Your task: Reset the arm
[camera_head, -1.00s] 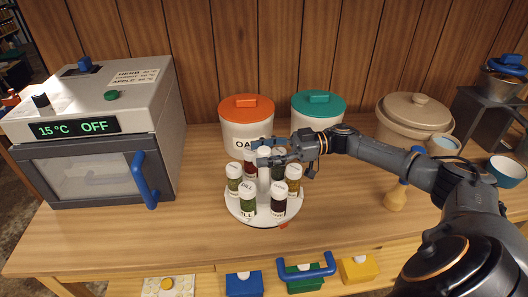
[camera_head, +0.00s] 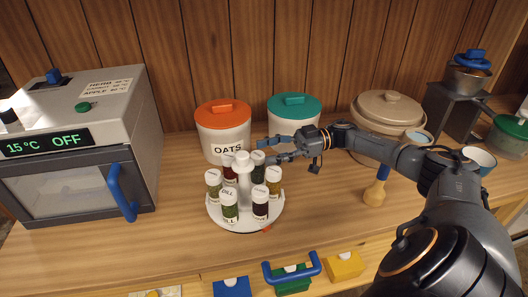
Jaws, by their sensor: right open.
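My right arm comes in from the lower right. Its gripper (camera_head: 272,150) is open and empty, pointing left behind and above the right back part of a round white spice carousel (camera_head: 237,225). The carousel holds several small white-capped spice jars around a white centre post (camera_head: 243,178). A dark green jar (camera_head: 258,168) stands close below the gripper's fingers. A jar labelled dill (camera_head: 229,207) stands at the front. My left gripper is not in view.
A dehydrator (camera_head: 75,150) reading 15 °C OFF stands at left. An orange-lidded oats canister (camera_head: 222,128) and a teal-lidded canister (camera_head: 293,112) stand behind the gripper. A beige crock (camera_head: 388,110) and a yellow-and-blue tool (camera_head: 376,187) are at right. The front counter is clear.

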